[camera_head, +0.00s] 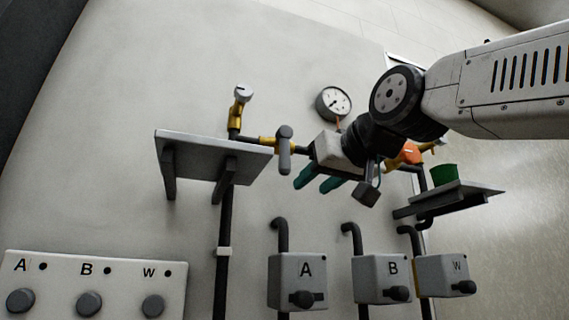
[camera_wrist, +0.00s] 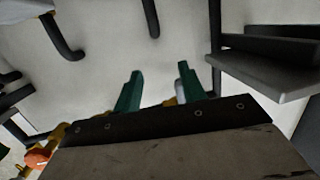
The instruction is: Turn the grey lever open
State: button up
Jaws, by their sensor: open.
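The grey lever (camera_head: 284,150) stands upright on a yellow fitting (camera_head: 267,143) of the wall pipe, just right of the left shelf. My gripper (camera_head: 311,183) is open, with its teal fingers to the right of the lever and a little lower in the picture. I see no contact between them. In the wrist view my gripper (camera_wrist: 160,72) shows its two fingers spread apart with bare wall between the tips. A small pale grey part (camera_wrist: 180,90), perhaps the lever, shows beside the right finger, partly hidden by it and the gripper body.
A gauge (camera_head: 333,103) sits above my wrist. An orange handle (camera_head: 408,153) is partly behind my gripper. Grey boxes A (camera_head: 297,280), B and W hang below.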

jog(key=t+y, duration=0.1)
send_near(287, 155)
jog(key=shift+n, duration=0.3)
jog(key=x, duration=0.4)
jog(key=shift+w+f, duration=0.1)
jog(key=shift+w, duration=0.05)
jog(key=x, duration=0.7)
jog(key=shift+c, duration=0.3)
grip_shut()
